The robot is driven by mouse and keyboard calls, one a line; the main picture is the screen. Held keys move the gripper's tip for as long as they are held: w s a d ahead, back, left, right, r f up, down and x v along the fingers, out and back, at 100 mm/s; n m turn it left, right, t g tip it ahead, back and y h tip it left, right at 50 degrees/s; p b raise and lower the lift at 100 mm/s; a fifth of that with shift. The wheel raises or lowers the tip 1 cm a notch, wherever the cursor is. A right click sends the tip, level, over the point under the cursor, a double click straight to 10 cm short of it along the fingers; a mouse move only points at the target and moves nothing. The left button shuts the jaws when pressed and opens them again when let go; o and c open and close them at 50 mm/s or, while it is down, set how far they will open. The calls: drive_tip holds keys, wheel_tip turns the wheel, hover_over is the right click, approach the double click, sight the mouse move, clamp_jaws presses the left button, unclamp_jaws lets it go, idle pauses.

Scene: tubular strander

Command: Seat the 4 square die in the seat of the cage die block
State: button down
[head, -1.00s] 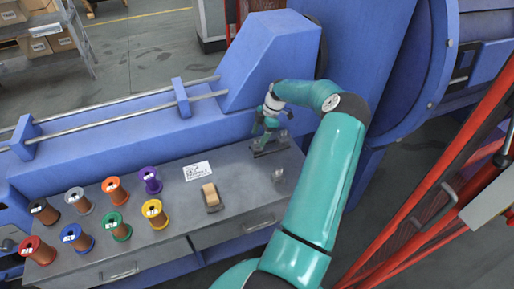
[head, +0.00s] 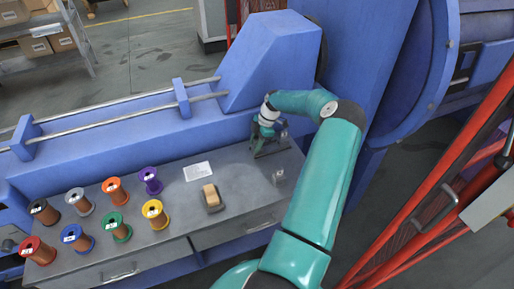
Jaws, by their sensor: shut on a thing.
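My gripper (head: 265,132) is at the back right of the grey bench, at the end of my teal arm. It points down, right over a dark block with a flat base (head: 272,152), which looks like the cage die block. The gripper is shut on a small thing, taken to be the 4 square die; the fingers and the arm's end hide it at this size. The seat is hidden too, and I cannot tell whether the die touches the block.
A small metal piece (head: 278,177) stands near the bench's right edge. A wood-topped brush or block (head: 211,197) and a white card (head: 198,171) lie mid-bench. Several coloured spools (head: 116,190) stand at the left. The blue machine (head: 270,60) rises behind; red bars (head: 440,190) are at right.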

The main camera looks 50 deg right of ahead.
sight(256, 139)
drive_tip(key=shift+r, duration=0.15)
drive_tip(key=shift+r, duration=0.5)
wheel_tip(256, 139, up, 2)
drive_tip(key=shift+r, duration=0.1)
drive_tip(key=s+a+r, duration=0.8)
drive_tip(key=a+r, duration=0.1)
drive_tip(key=a, duration=0.2)
drive_tip(key=shift+a+r, duration=0.3)
drive_tip(key=shift+a, duration=0.1)
